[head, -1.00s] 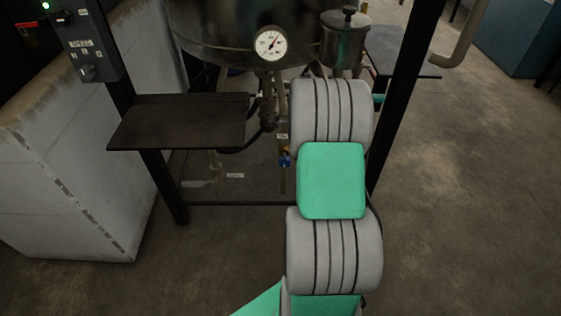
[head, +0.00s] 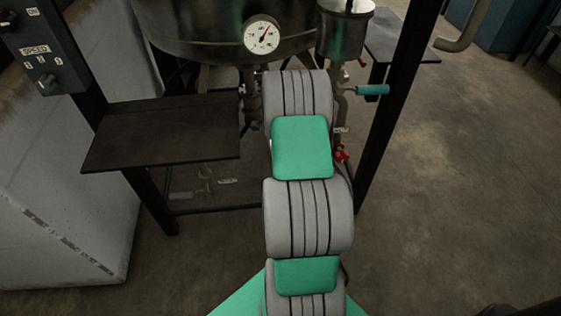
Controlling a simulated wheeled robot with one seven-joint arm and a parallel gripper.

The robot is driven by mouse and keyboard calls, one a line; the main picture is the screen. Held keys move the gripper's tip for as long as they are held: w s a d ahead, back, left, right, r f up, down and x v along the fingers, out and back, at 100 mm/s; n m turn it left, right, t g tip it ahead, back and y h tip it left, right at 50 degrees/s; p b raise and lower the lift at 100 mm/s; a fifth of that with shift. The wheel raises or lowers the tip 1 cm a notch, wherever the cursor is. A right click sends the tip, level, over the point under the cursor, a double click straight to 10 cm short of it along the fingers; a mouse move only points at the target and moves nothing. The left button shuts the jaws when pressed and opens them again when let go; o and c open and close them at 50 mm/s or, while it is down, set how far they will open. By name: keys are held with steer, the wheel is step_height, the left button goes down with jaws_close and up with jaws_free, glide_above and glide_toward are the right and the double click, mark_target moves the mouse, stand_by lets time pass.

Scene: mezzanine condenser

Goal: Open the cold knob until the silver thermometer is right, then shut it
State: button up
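A round white dial (head: 262,35) in a silver rim sits on the front of the large dark metal vessel (head: 190,25). Its needle points to the upper right; the figures are too small to read. I cannot tell for sure that it is the silver thermometer. A red knob (head: 341,155) shows on the pipework just right of my arm, below a small white tag (head: 341,130). The blue knob is not visible now; my arm covers the area where it was. My gripper is out of sight, hidden behind or beyond my arm links.
A dark shelf (head: 165,130) juts out on the left. A grey box marked SPEED (head: 43,65) hangs on the left post. A black post (head: 388,120) and a teal bar (head: 372,90) stand right of my arm. The floor (head: 460,200) on the right is clear.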

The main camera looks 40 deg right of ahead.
steer(key=shift+f, duration=0.15)
jaws_close()
stand_by(0.4)
